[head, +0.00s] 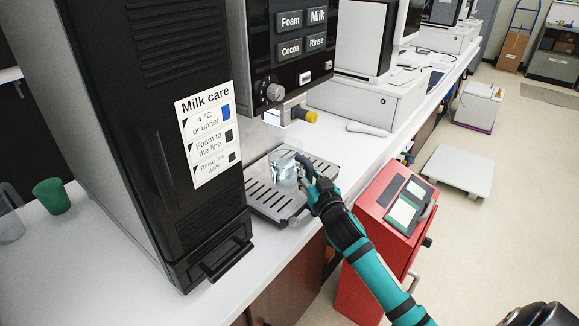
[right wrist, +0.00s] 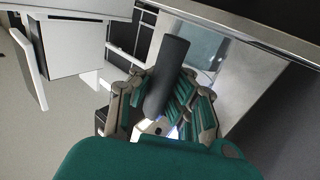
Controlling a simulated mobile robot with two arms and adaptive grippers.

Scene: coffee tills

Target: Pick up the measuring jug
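The measuring jug (head: 286,172), clear and greyish with a dark handle, is on the slotted metal drip tray under the drinks machine. I cannot tell whether its base touches the tray. My right gripper (head: 320,186) is at the jug's handle side, to the right of its body. In the right wrist view the dark handle (right wrist: 166,75) lies between the two fingers of the right gripper (right wrist: 166,100), with the clear jug body (right wrist: 203,52) beyond. The handle hides part of the fingers, so whether they press on it is unclear. My left gripper is not in view.
The machine's yellow-tipped spout (head: 308,116) is above and behind the jug. A red unit (head: 375,235) stands by the counter. A green cup (head: 52,196) is far left.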

